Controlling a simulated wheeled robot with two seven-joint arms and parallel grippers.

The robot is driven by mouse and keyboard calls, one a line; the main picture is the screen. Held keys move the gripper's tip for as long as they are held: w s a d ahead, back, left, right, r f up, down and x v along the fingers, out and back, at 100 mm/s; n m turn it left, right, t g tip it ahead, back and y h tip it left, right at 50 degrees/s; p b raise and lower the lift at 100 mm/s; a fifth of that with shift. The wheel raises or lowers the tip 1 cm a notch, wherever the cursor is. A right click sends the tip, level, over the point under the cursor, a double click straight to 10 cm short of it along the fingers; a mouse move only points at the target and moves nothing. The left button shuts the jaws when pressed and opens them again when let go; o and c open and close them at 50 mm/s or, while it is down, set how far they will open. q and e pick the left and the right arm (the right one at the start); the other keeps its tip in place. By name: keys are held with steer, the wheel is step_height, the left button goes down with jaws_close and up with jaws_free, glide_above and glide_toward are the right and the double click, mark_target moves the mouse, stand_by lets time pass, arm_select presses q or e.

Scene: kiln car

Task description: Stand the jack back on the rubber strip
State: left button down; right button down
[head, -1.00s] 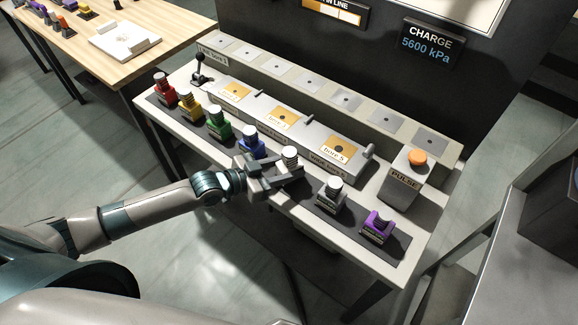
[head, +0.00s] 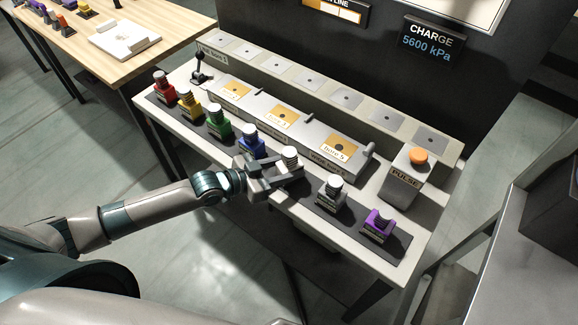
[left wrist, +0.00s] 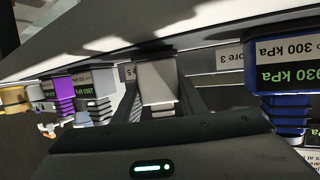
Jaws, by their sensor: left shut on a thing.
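My left gripper (head: 277,180) is shut on a grey jack with a white top (head: 290,158), over the dark rubber strip (head: 314,200) along the bench's front. The jack looks upright, in the gap between the blue jack (head: 252,141) and another white-topped grey jack (head: 331,190). I cannot tell whether its base touches the strip; the fingers hide it. In the left wrist view the held jack (left wrist: 158,85) sits between the fingers, with the blue jack (left wrist: 280,85) at right.
Red (head: 163,89), yellow (head: 188,102) and green (head: 217,121) jacks stand left along the strip, a purple jack (head: 379,225) right. Behind are the bore blocks (head: 338,150) and a PULSE post with an orange button (head: 418,156). A wooden table (head: 150,55) stands at back left.

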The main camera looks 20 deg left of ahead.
mark_target(279, 171)
arm_select(q)
steer(key=shift+f, duration=0.2)
stand_by(0.5)
steer(key=c, duration=1)
jaws_free()
steer(key=shift+c, duration=0.2)
steer(key=shift+f, duration=0.25)
steer(key=shift+s+a+r, duration=0.1)
steer(key=shift+r, duration=0.05)
steer(key=shift+s+a+r, duration=0.2)
steer(key=shift+s+a, duration=0.15)
steer(key=shift+s, duration=0.05)
steer(key=shift+p+v, duration=0.9)
steer(key=shift+v, duration=1.05)
steer(key=shift+p+v, duration=0.55)
steer(key=shift+v, duration=0.8)
